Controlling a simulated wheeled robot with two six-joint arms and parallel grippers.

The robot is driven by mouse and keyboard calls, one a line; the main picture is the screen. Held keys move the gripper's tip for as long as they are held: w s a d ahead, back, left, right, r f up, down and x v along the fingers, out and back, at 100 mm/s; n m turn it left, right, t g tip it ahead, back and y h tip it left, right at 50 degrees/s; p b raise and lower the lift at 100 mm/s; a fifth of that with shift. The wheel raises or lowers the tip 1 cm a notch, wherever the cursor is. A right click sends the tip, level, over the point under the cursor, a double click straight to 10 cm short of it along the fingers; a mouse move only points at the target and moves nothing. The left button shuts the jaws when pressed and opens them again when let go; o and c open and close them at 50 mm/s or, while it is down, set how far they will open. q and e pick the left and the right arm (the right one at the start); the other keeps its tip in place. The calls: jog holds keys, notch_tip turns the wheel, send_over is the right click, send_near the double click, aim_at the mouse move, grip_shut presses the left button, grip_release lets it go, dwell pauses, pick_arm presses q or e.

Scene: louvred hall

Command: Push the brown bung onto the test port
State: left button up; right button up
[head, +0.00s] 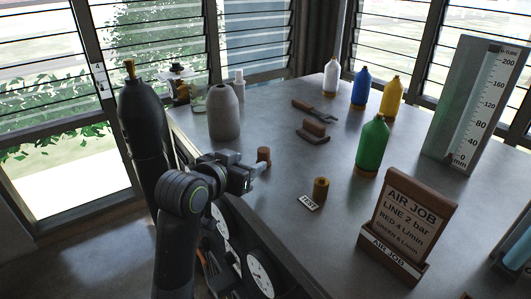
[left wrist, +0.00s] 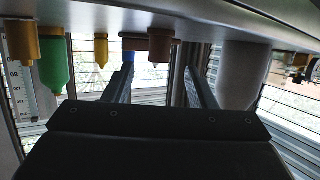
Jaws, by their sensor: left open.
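The brown bung (head: 264,155) stands upright on the grey table, just beyond my left gripper's fingertips. My left gripper (head: 257,168) is open and low over the table's near edge. In the left wrist view, which is upside down, the bung (left wrist: 159,46) shows between the two spread fingers (left wrist: 158,70), with no visible grip on it. The test port (head: 320,188) is a short brass-brown cylinder to the right of the bung, with a small TEST label (head: 309,203) in front. My right gripper is not in view.
A grey vase-like bottle (head: 224,112) stands left of the bung. A brown block (head: 313,130) and a dark tool lie behind. A green bottle (head: 372,146) and AIR JOB sign (head: 410,228) stand right of the port. The table between bung and port is clear.

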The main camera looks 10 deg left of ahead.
aim_at(260, 157)
pick_arm(q)
jog(key=x, duration=0.3)
jog(key=shift+w+d+f, duration=0.15)
jog(key=shift+w, duration=0.15)
jog(key=x, duration=0.3)
jog(key=shift+w+f+b, duration=0.1)
jog(key=shift+w+b, duration=0.15)
jog(key=shift+b, duration=0.1)
jog(key=shift+w+d, duration=0.1)
jog(key=shift+w, duration=0.2)
jog(key=shift+w+d+f, duration=0.1)
jog(key=shift+w, duration=0.1)
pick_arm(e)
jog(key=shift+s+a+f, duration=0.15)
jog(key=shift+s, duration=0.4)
pick_arm(q)
jog(key=shift+c, duration=0.3)
grip_shut()
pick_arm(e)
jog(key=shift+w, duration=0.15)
